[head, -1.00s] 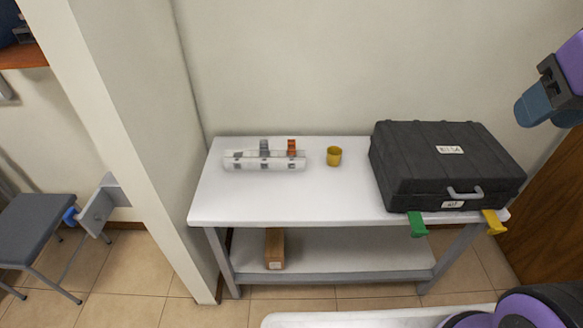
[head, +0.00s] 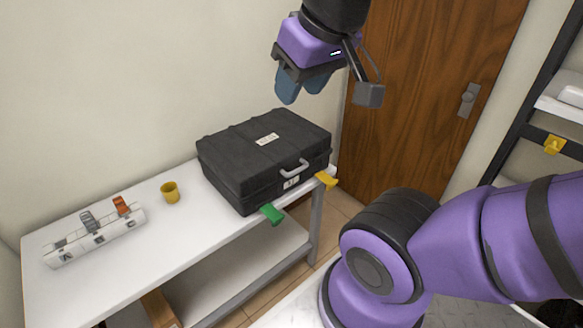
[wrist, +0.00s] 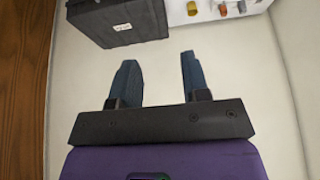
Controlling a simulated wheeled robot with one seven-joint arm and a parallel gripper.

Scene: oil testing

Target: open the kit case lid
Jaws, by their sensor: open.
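The black kit case (head: 236,148) sits shut on the right end of the white table, with a label on its lid. Its grey handle (head: 295,168) is on the front side.
The white table (head: 150,240) also bears a yellow cup (head: 170,192) and a white rack (head: 95,237) with grey and orange pieces. A brown box (head: 160,308) is on the lower shelf. A wooden door (head: 420,100) and a black-framed shelf (head: 541,90) are at the right.

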